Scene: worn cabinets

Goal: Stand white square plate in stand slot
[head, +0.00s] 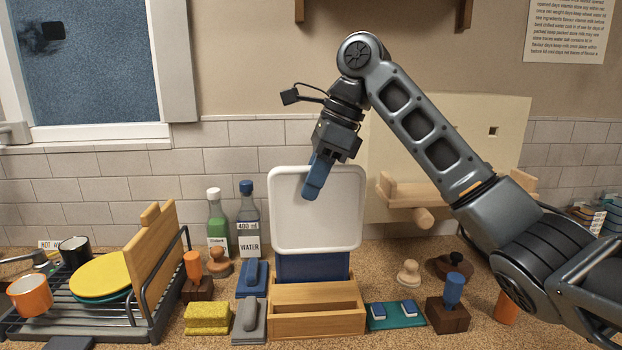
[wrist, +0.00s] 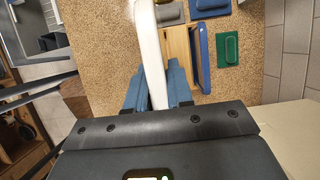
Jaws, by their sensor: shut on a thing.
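The white square plate (head: 330,220) hangs upright in my gripper (head: 316,178), its broad face toward the head camera. In the wrist view the plate (wrist: 151,55) shows edge-on between the blue fingers (wrist: 152,90). My gripper is shut on its upper edge. The wooden stand (head: 317,312) is on the counter below, and the plate's lower edge is above it. In the wrist view the stand (wrist: 177,58) lies right of the plate. A blue plate (head: 312,266) stands upright at the stand's back, partly hidden by the white plate.
A dish rack (head: 155,325) with a yellow plate (head: 102,275) stands at left. Bottles (head: 248,215), a blue block (head: 252,278), a grey block (head: 249,320) and yellow sponges (head: 207,318) are left of the stand. A green tray (head: 396,322) and a blue-handled tool (head: 453,290) are right.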

